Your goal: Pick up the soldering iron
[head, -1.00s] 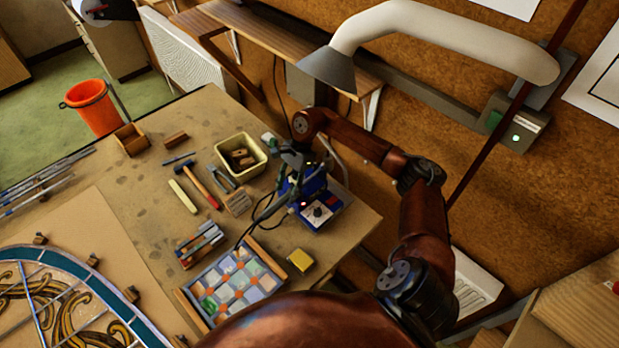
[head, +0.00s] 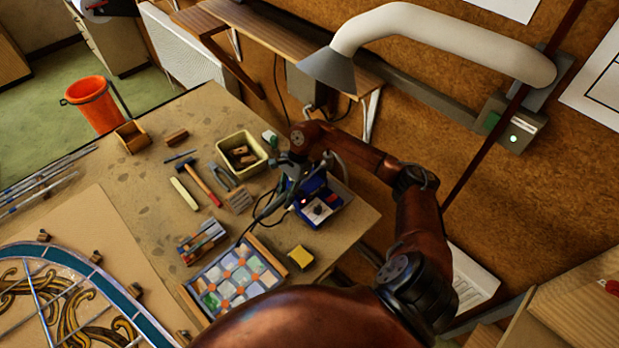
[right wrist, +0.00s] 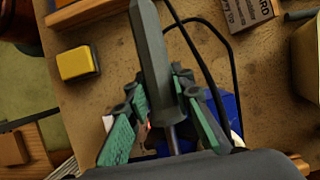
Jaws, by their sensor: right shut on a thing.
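The soldering iron (right wrist: 150,50) has a dark grey handle and a metal shaft. In the right wrist view it runs between the green-padded fingers of my right gripper (right wrist: 166,105), which is shut on it. In the head view my right gripper (head: 291,182) is over the back right of the bench, at the blue soldering station (head: 322,207); the iron is hard to separate from the fingers there. The station lies behind the fingers in the right wrist view (right wrist: 226,108), partly hidden. My left gripper is not in view.
A cream bin (head: 241,155), hammer (head: 200,183) and pliers (head: 222,176) lie left of the station. A tray of glass pieces (head: 185,302) and a yellow sponge (head: 300,257) are in front. A grey extraction hood (head: 328,70) hangs above. A black cord loops near the gripper.

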